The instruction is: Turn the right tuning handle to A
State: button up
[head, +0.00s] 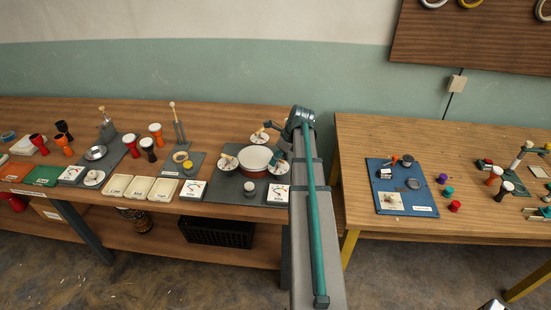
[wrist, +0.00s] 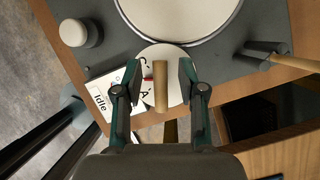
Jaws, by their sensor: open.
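The right tuning handle (wrist: 160,85) is a light wooden peg in the wrist view, standing over a white dial disc (wrist: 151,57) by the drum. A letter A and a red mark show on the disc, partly covered by the handle and fingers. My gripper (wrist: 159,72) is open, with one dark green finger on each side of the handle and visible gaps between. The drum (wrist: 185,12) has a cream head; it also shows in the head view (head: 255,157).

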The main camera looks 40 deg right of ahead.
jog(key=shift+w+a+f, duration=0.15)
jog(key=shift+w+f, duration=0.05)
jog(key=shift+f, duration=0.45)
grip_shut()
jog(key=n+g+y+p, duration=0.1)
jog(key=n, duration=0.3)
jog(key=shift+a+r+p, duration=0.1)
jog(key=shift+p, duration=0.2)
jog(key=shift+s+a+n+g+y+p, duration=0.1)
jog(key=shift+s+n+g+y+p, duration=0.2)
jog(key=shift+n, duration=0.65)
jog(key=shift+w+a+n+g+y+p, duration=0.1)
jog(key=shift+n+g, duration=0.3)
jog(key=shift+n, duration=0.55)
jog(key=shift+s, duration=0.1)
